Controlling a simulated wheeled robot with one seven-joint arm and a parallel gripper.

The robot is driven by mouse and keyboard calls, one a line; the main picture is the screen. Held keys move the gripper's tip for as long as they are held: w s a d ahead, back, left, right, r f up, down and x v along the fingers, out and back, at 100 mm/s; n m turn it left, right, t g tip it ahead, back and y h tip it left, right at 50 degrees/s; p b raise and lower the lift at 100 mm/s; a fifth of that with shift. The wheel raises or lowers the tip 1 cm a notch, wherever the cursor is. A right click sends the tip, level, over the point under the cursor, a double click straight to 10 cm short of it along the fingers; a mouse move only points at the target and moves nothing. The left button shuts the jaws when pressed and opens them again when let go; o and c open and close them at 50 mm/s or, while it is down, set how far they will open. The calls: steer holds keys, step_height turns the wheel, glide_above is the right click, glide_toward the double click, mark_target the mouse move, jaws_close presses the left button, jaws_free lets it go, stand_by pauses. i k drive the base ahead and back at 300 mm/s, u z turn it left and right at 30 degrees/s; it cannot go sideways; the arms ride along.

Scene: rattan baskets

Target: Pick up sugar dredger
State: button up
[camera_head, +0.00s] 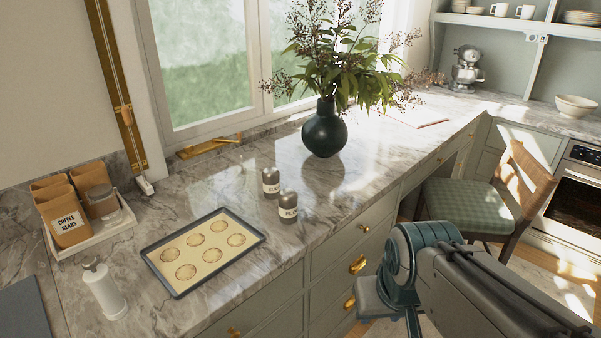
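Two small grey metal shakers with white labels stand upright on the marble counter, near its middle. The back shaker (271,183) and the front shaker (288,206) are close together but apart. The lettering is too small to read surely, so I cannot tell which one is the sugar dredger. My arm shows at the lower right, off the counter's front edge and well apart from the shakers. My gripper is not visible.
A dark baking tray (257,239) with several cookies lies left of the shakers. A dark green vase (324,134) with tall foliage stands behind them. A white tray (112,226) with paper bags and a white bottle (104,293) are at left. A chair (470,207) stands right.

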mark_target(270, 175)
steer(key=z, duration=0.05)
steer(key=i, duration=1)
steer(key=u, duration=0.7)
